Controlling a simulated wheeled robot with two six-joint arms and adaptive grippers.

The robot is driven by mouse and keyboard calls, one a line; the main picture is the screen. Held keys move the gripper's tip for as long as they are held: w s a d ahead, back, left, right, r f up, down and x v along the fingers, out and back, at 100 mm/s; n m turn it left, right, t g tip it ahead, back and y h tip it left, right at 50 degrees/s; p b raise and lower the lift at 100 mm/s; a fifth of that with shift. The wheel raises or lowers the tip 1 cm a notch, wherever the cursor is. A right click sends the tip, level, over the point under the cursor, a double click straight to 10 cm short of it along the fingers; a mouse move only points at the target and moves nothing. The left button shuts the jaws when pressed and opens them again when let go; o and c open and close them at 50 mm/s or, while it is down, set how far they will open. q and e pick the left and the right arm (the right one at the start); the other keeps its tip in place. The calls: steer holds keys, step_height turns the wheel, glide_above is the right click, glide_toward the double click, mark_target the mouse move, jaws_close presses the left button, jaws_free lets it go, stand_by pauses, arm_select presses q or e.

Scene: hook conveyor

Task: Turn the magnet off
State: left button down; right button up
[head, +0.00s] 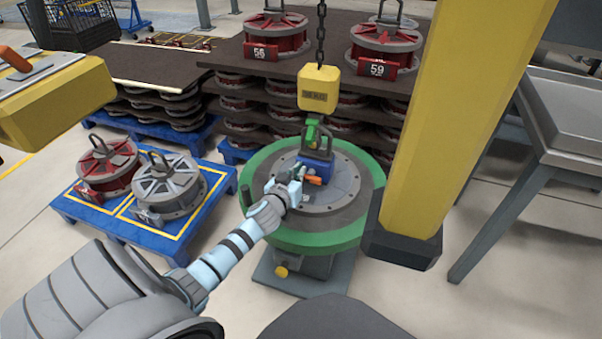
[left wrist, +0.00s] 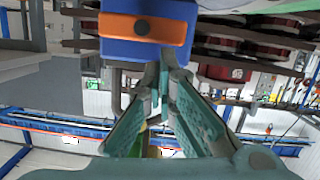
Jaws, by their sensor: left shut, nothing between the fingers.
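The magnet is a blue block (head: 318,160) under a green hook (head: 312,132) and a yellow hoist block (head: 319,88) on a chain. It is over the grey centre of a round green-rimmed turntable (head: 262,236). Its orange lever (head: 314,181) is on the side facing me and also shows in the left wrist view (left wrist: 142,28), lying level across the blue block. My left gripper (head: 298,174) is shut and empty, with its tips close to the lever's left end in the head view. In the wrist view the fingertips (left wrist: 163,62) are just below the lever; contact cannot be told. My right gripper is out of view.
A thick yellow post (head: 455,100) with a dark foot stands close on the right. A blue pallet (head: 130,232) with red and grey round parts is at left. Stacks of round parts on dark boards (head: 280,66) fill the back. A grey table (head: 570,115) is at far right.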

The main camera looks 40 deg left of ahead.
arm_select(q)
steer(key=shift+f, duration=0.1)
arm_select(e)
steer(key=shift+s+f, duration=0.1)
arm_select(q)
steer(key=shift+s+a+f+n+b, duration=0.1)
steer(key=shift+a+n+b, duration=0.1)
steer(key=shift+n+b, duration=0.15)
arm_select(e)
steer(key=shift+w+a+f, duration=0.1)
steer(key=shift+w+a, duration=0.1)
